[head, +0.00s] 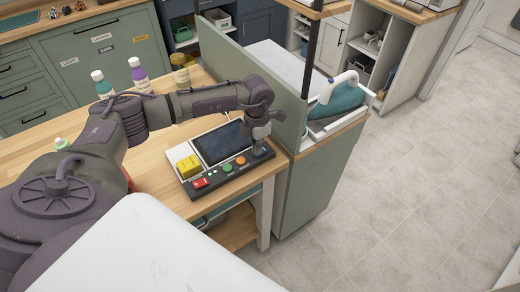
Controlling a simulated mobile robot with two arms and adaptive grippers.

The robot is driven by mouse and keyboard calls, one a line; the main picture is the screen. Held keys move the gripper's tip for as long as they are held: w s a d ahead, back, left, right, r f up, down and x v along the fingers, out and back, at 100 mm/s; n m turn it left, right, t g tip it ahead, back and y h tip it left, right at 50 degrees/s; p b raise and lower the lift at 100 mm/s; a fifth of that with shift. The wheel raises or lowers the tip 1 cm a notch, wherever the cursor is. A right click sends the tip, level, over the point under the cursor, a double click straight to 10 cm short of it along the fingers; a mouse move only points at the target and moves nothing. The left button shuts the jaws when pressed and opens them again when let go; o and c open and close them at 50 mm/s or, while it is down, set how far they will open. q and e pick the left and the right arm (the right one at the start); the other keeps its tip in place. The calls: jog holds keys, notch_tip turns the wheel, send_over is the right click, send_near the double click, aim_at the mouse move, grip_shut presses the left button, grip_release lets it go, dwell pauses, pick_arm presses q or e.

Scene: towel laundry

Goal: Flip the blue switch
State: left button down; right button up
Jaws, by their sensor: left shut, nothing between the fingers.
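A control panel (236,174) with a dark strip along its front lies on the wooden table. It carries a dark screen (222,143), a yellow block (188,166), a red switch (200,183), small green buttons and an orange button (241,161). My left gripper (261,145) points down, shut and empty, over the right end of the strip. The blue switch is not clearly visible; the gripper covers that end of the strip. Whether the fingers touch the panel cannot be told. My right gripper is not in view.
A green partition (250,75) stands right behind the gripper. Beyond it, a teal iron (342,92) rests on a stand. Two bottles (103,84) (139,73) and a jar (181,74) stand at the table's back. The floor at right is clear.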

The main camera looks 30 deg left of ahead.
pick_arm(q)
jog(key=shift+r+p, duration=1.75)
jog(key=shift+r, duration=1.6)
